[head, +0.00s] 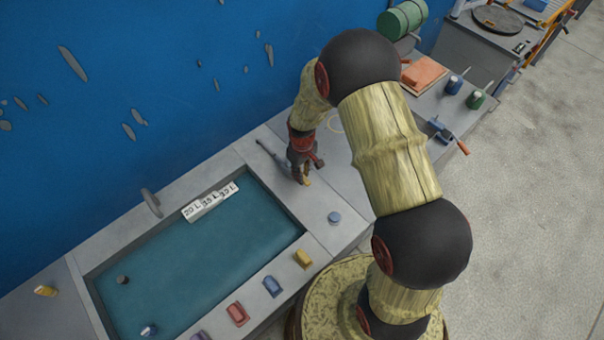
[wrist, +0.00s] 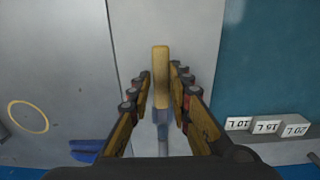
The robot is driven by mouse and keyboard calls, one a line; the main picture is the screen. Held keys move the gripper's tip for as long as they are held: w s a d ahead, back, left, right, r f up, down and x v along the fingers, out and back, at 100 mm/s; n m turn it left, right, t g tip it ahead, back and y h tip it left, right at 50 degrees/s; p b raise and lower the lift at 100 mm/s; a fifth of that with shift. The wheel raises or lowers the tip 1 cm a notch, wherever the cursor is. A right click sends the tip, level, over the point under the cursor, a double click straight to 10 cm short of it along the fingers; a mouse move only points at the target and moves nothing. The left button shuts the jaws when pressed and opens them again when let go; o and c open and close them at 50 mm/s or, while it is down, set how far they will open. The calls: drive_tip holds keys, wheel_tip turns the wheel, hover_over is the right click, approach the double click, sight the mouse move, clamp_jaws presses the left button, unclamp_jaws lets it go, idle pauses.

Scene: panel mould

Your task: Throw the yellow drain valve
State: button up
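The yellow drain valve handle (wrist: 161,75) stands upright in the wrist view, a narrow yellow bar on a grey stem. My gripper (wrist: 160,82) has one finger on each side of it, with a thin gap at the left and almost none at the right. The fingers look open around the handle, and I see no clear grip. In the head view my gripper (head: 302,174) is low over the grey bench beside the pool's far right corner. The handle there (head: 307,181) is small and partly hidden by the fingers.
A teal pool (head: 200,262) is sunk into the grey bench, with number blocks (head: 210,201) on its back edge. Coloured blocks, including a yellow one (head: 303,258), line the front edge. A blue round knob (head: 334,217) lies right of the pool. A blue wall (head: 140,90) stands behind.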

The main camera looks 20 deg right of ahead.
drive_tip(key=o, duration=0.4)
drive_tip(key=shift+c, duration=0.2)
drive_tip(key=shift+r, duration=0.1)
wheel_tip(320, 180, up, 12)
idle(0.4)
idle(0.6)
